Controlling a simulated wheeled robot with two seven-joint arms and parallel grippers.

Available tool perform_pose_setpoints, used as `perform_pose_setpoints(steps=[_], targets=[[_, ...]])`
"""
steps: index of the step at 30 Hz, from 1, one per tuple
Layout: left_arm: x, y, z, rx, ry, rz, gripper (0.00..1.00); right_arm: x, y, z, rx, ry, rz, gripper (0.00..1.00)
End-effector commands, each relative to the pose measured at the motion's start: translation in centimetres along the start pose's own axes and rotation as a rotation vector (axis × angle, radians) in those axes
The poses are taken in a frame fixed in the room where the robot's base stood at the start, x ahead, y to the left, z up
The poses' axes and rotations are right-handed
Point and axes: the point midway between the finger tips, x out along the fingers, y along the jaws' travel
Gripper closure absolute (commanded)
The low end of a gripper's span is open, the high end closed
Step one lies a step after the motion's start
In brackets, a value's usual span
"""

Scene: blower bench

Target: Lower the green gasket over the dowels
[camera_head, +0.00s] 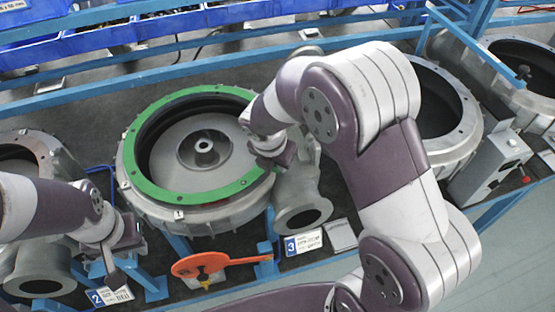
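The green gasket (130,150) is a flat ring over the top rim of the round grey blower housing (150,208) left of centre. It looks level and close to the rim; I cannot tell whether it touches all around. Small pale marks show along the ring, but I cannot make out the dowels clearly. My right gripper (275,160) is at the ring's right edge, its fingers mostly hidden by its own wrist, so its grip is unclear. My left gripper (112,262) is left of and below the housing, apart from the gasket; its finger opening is unclear.
An impeller hub (204,147) stands inside the housing, with an outlet pipe (302,215) at its right. An orange-red paddle-shaped part (200,265) lies in front. Other housings stand left and right (455,145). A blue rail (95,93) and blue bins (95,38) run behind.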

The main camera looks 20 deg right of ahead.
Motion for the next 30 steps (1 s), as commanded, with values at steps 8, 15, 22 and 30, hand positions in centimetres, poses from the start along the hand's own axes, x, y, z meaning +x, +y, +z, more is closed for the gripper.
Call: perform_pose_setpoints(steps=[8, 15, 22, 30], targets=[[-0.01, 0.00, 0.00, 0.000, 0.000, 0.000, 0.71, -0.02, 0.01, 0.01, 0.000, 0.000, 0.001, 1.00], [0.03, 0.00, 0.00, 0.000, 0.000, 0.000, 0.71, 0.06, 0.01, -0.01, 0.000, 0.000, 0.000, 1.00], [0.14, 0.00, 0.02, 0.000, 0.000, 0.000, 0.71, 0.32, 0.00, -0.09, 0.000, 0.000, 0.000, 1.00], [0.26, 0.00, 0.03, 0.000, 0.000, 0.000, 0.71, 0.64, 0.00, -0.19, 0.001, 0.000, 0.000, 1.00]])
